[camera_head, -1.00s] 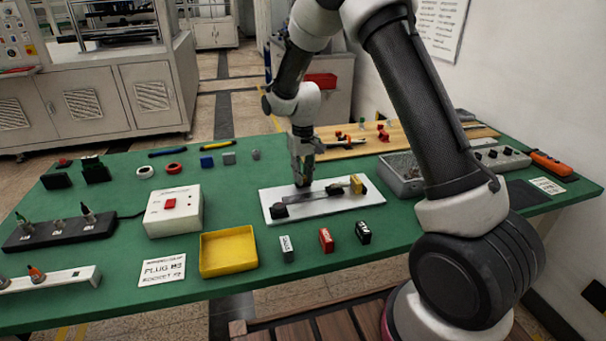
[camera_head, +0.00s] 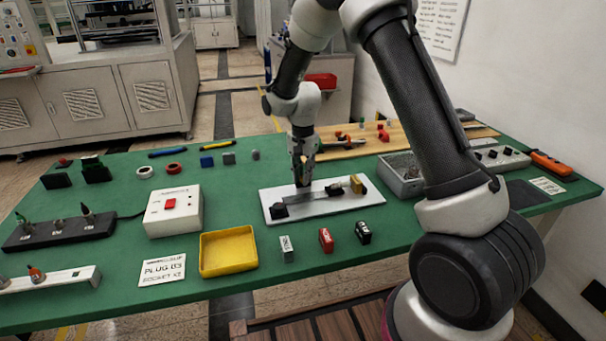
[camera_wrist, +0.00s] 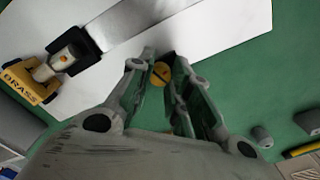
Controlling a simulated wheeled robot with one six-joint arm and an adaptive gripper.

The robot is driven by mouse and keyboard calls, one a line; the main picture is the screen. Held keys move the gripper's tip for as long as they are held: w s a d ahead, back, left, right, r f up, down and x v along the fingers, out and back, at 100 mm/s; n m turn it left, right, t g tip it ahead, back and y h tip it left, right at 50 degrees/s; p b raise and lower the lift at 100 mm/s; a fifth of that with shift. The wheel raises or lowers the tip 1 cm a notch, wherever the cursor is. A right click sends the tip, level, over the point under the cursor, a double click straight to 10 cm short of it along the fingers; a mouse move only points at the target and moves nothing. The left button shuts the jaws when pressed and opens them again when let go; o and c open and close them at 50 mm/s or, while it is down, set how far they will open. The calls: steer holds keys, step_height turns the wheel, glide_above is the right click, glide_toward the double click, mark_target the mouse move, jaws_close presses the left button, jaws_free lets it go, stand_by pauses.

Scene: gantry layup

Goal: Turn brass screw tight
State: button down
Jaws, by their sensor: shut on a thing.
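My gripper (camera_head: 303,182) points down over the white plate (camera_head: 345,205) on the green table. In the wrist view its two fingers (camera_wrist: 162,75) are shut on a round, slotted brass screw head (camera_wrist: 161,73). The screw's shank and lower end are hidden, so I cannot tell how deep it sits. A grey metal bar (camera_wrist: 125,18) lies on the plate. A yellow block marked BRASS (camera_wrist: 32,82) with a pale cylinder beside it shows at the left. In the head view the yellow block (camera_head: 357,184) is right of my gripper and a black block (camera_head: 279,210) is at its left.
A yellow tray (camera_head: 228,270), a white box with a red button (camera_head: 173,212) and several small blocks stand left of and in front of the plate. A grey bin (camera_head: 400,180) stands to the right.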

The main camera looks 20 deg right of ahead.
steer(key=shift+m, duration=1.1)
steer(key=c, duration=1.3)
jaws_free()
steer(key=shift+r, duration=0.1)
step_height(320, 180, up, 12)
steer(key=shift+f, duration=0.1)
